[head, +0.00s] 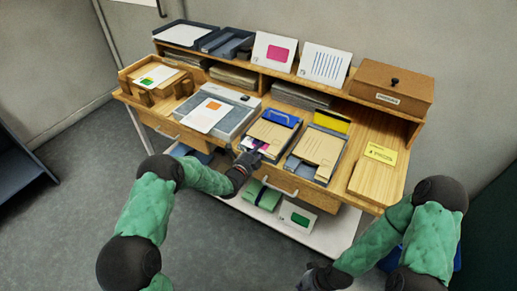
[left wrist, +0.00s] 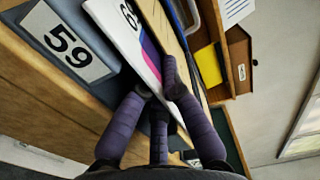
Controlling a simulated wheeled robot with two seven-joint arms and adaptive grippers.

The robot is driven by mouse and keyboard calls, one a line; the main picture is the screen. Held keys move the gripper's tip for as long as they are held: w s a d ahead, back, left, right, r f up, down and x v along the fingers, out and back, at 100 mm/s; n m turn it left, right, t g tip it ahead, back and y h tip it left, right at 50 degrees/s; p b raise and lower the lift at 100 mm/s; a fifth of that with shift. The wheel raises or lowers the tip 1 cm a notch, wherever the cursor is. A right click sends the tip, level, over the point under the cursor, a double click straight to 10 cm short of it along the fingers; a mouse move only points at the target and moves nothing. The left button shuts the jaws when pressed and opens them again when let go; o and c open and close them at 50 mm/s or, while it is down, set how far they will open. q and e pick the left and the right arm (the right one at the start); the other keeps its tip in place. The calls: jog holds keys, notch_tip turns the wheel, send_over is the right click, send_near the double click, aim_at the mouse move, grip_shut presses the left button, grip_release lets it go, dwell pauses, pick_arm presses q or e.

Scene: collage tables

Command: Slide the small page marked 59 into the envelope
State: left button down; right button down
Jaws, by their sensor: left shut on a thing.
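The small page, white with pink and purple bands, shows in the head view (head: 258,146) at the near-left edge of a clipboard. In the left wrist view the page (left wrist: 118,28) shows part of a black number. My left gripper (head: 246,161) is shut on its near edge; the fingers (left wrist: 156,85) show close up in the wrist view. The tan envelope (head: 272,132) lies on the clipboard, with the page at its near end. I cannot tell how far the page is inside. My right gripper (head: 318,278) hangs low in front of the table; its fingers are unclear.
A label reading 59 (left wrist: 68,42) is on the dark holder's front edge. A second envelope (head: 318,148) with a yellow strip lies to the right. A grey box with a white card (head: 206,115) is to the left. A wooden box (head: 393,88) stands back right.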

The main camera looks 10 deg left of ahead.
pick_arm(q)
jog(key=shift+w+r, duration=0.2)
jog(key=shift+r, duration=0.15)
jog(key=c, duration=1.3)
grip_release()
jog(key=shift+r, duration=0.1)
jog(key=shift+c, duration=0.2)
jog(key=shift+w, duration=0.15)
jog(key=shift+d, duration=0.1)
pick_arm(e)
jog(key=shift+w+d, duration=0.1)
